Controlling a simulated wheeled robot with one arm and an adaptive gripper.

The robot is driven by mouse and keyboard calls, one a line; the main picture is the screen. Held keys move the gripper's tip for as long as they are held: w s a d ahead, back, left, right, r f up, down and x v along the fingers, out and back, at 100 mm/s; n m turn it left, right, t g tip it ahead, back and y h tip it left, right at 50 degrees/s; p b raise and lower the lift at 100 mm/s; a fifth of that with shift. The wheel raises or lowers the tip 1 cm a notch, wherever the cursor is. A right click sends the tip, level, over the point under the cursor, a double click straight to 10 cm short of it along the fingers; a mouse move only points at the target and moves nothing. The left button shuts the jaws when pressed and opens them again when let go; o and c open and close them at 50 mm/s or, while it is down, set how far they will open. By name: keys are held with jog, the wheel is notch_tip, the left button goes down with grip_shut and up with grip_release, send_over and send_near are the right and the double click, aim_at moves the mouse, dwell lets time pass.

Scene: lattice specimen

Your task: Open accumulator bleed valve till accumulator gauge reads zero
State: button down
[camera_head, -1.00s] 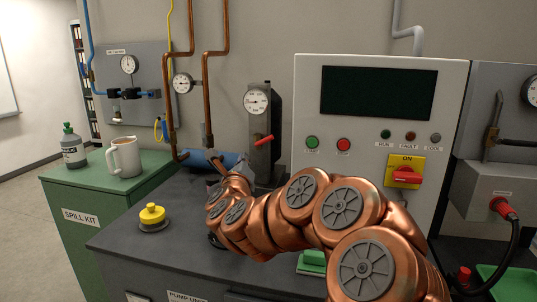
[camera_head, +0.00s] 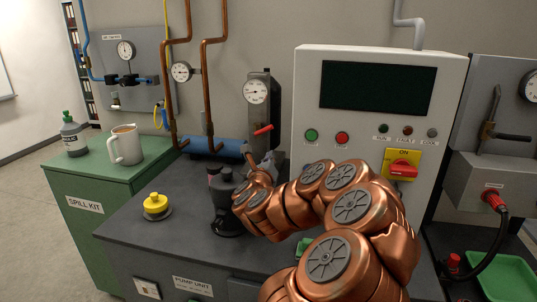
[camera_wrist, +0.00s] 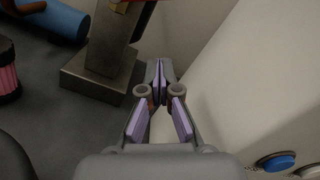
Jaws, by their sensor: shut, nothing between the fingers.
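My gripper (camera_head: 268,158) is just below the lever, partly hidden by my arm. In the wrist view my gripper (camera_wrist: 160,70) is shut and empty, beside the metal block's foot (camera_wrist: 95,80), apart from the lever.
A control cabinet (camera_head: 375,70) stands close on the right. A black fitting (camera_head: 226,205) and a yellow-capped item (camera_head: 156,205) stand on the bench (camera_head: 185,235).

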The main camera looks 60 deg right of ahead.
aim_at(263, 131)
jog(key=w+d+r+p, duration=0.3)
jog(key=w+d+p, duration=0.1)
jog(key=d, duration=0.1)
jog(key=shift+w+d+r+p, duration=0.15)
jog(key=shift+d+r+p, duration=0.15)
jog(key=shift+d+r, duration=0.1)
